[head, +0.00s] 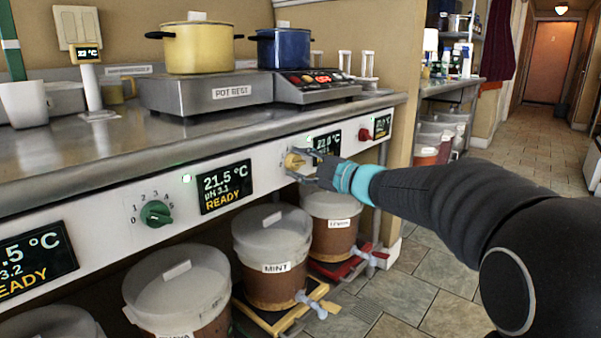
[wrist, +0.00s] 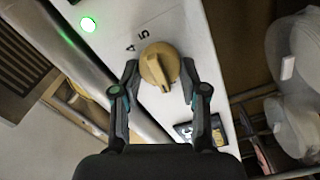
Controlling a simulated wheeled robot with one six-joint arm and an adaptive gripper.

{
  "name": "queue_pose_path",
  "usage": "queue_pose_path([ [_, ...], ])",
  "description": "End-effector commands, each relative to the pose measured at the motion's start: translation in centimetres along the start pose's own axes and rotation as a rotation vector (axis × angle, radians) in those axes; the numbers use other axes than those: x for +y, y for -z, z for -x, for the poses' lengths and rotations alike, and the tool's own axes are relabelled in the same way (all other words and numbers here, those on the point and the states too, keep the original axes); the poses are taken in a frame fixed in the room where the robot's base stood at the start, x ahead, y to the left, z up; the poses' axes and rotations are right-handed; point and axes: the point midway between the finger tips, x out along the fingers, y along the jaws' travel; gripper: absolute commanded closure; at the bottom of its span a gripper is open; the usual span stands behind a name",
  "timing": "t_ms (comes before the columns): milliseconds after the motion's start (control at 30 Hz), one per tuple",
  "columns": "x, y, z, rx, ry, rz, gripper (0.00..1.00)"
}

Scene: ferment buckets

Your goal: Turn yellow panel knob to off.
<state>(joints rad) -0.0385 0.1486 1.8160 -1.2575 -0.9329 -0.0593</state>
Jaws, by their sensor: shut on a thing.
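The yellow knob (head: 295,160) is on the white front panel below the counter, left of a dark display reading about 21 or 22 °C. My gripper (head: 291,164) reaches it from the right, with a finger above and a finger below. In the wrist view the yellow knob (wrist: 157,66) sits between both fingertips, and my gripper (wrist: 160,75) is shut on it. The knob's raised ridge points toward the bottom of that view. The marks 4 and 5 show at its upper left; the other marks are hidden, so I cannot read its setting.
A green knob (head: 156,213) and a red knob (head: 365,134) are on the same panel. Lidded buckets, one labelled MINT (head: 272,245), stand below. The tiled floor at right is open.

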Motion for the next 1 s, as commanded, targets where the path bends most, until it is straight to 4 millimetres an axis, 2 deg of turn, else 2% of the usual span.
queue_pose_path([
  [300,-0.11,0.03,-0.02,0.001,0.000,0.119,0.91],
  [833,-0.04,0.06,-0.02,0.001,0.000,0.142,0.91],
  [867,-0.05,0.05,-0.02,0.001,0.000,0.142,0.52],
  [933,-0.04,0.04,-0.02,0.001,0.000,0.141,0.34],
  [1000,-0.04,0.01,0.00,0.000,0.000,0.141,0.32],
])
